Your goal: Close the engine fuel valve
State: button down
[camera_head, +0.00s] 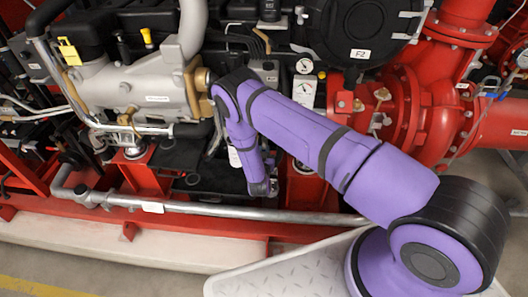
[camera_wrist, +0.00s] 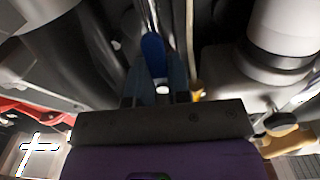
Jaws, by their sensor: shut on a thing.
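In the wrist view, a blue-sleeved lever handle (camera_wrist: 153,52) is between the two fingers of my gripper (camera_wrist: 154,82). I take it for the fuel valve's handle. The fingers are shut on it, and its metal stem runs up out of the picture. The valve body is not clearly visible. In the head view my arm bends down in front of the engine, with its wrist low beside the dark engine base. The fingers and the held handle cannot be made out there.
The grey engine block (camera_head: 140,88) stands behind my arm. A silver pipe (camera_head: 190,207) runs along the red frame (camera_head: 60,203) below. Red pump housing (camera_head: 410,115) fills the right. In the wrist view a pale cylinder (camera_wrist: 282,28) is close on the right.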

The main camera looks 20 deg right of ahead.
jog(key=shift+m, duration=0.3)
jog(key=shift+w+a+r+m, duration=0.1)
jog(key=shift+a+r+m, duration=0.2)
jog(key=shift+m, duration=2.55)
jog(key=shift+w+a+r+m, duration=0.1)
jog(key=shift+a+r+m, duration=0.15)
jog(key=shift+m, duration=2.65)
jog(key=shift+w+a+r+m, duration=0.1)
jog(key=shift+a+r+m, duration=0.15)
jog(key=shift+m, duration=2.6)
jog(key=c, duration=1.1)
grip_release()
jog(key=shift+o, duration=0.2)
